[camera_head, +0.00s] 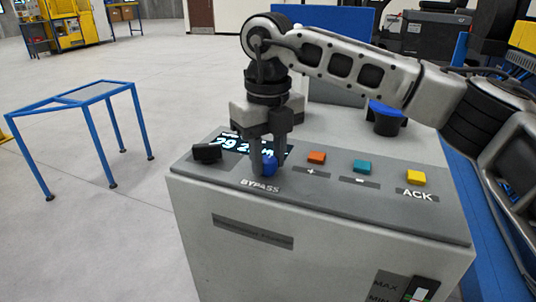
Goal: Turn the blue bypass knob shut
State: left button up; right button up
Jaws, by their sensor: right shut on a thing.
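The blue bypass knob (269,167) stands on the sloped top panel of a grey cabinet (330,245), just above the BYPASS label. My right gripper (262,160) points down over the panel and is shut on the knob. Its fingers hide part of the knob, so I cannot tell which way the knob is turned. My left gripper does not show.
A black knob (207,152) and a lit display (228,145) lie left of the gripper. Orange (317,157), teal (362,166) and yellow (416,177) buttons lie to the right. A blue-topped part (386,112) stands behind. A blue-legged stand (88,95) is on the floor at left.

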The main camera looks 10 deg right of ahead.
aim_at(268, 159)
jog(key=shift+r, duration=0.1)
jog(key=o, duration=1)
jog(key=shift+c, duration=0.2)
pick_arm(q)
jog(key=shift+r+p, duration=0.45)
jog(key=shift+p, duration=0.7)
pick_arm(e)
notch_tip(268, 159, up, 16)
